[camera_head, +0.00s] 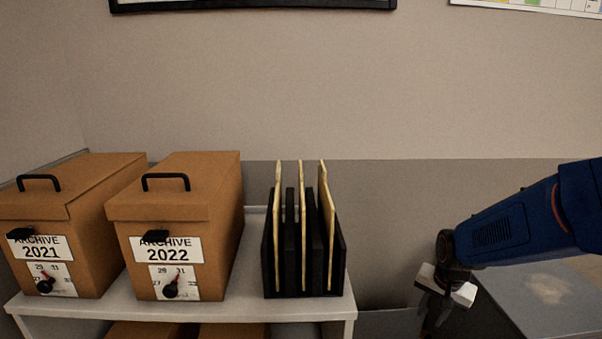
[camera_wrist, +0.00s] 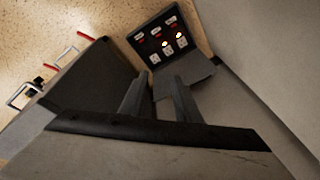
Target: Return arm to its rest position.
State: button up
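My blue arm (camera_head: 515,225) reaches in from the right edge in the head view. My gripper (camera_head: 432,318) hangs at its end, pointing down, right of the shelf and clear of it. In the wrist view the two dark fingers of my gripper (camera_wrist: 159,82) stand apart with a gap between them. Nothing shows between the fingers.
Archive boxes 2021 (camera_head: 85,205) and 2022 (camera_head: 190,195) and a black file rack (camera_head: 340,245) stand on a white shelf (camera_head: 240,308). A grey surface (camera_head: 550,300) lies under my arm. The wrist view shows a dark panel with lit switches (camera_wrist: 160,38).

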jog(key=s+a+r+n+t, duration=0.1)
jog(key=s+a+r+n, duration=0.1)
jog(key=s+r, duration=0.4)
jog(key=s+a+r+n+t, duration=0.1)
jog(key=s+a+r+n, duration=0.2)
jog(key=s, duration=1.1)
notch_tip(320, 180, up, 4)
jog(key=n, duration=0.2)
jog(key=shift+s+a+n, duration=0.15)
jog(key=shift+a+n, duration=0.15)
jog(key=shift+r, duration=0.1)
